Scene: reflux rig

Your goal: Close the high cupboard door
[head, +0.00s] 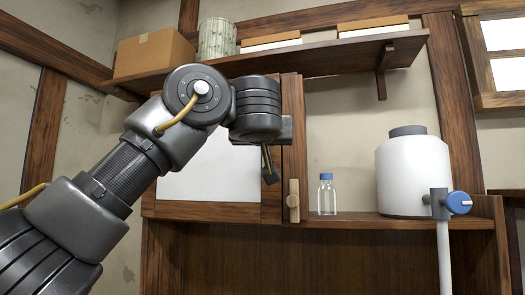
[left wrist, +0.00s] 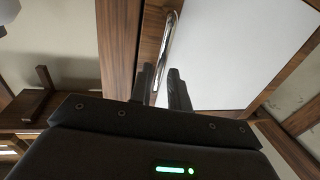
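The high cupboard door (head: 215,178), a white panel in a dark wood frame, is partly hidden behind my left arm in the head view. The panel also fills the upper right of the left wrist view (left wrist: 228,45). A shiny metal bar handle (left wrist: 171,35) runs along its frame. My left gripper (head: 268,168) is in front of the door near its right side. In the left wrist view its two fingers (left wrist: 161,85) stand slightly apart beside the handle's lower end; I cannot tell whether they grip it. I cannot tell if the door is ajar. My right gripper is not in view.
A wooden knob-like piece (head: 293,201) is at the cupboard's lower right. A blue-capped bottle (head: 327,196) and a large white vessel (head: 412,175) with a blue tap stand on the ledge to the right. Above, a shelf (head: 345,46) holds a cardboard box (head: 153,54) and a canister (head: 217,39).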

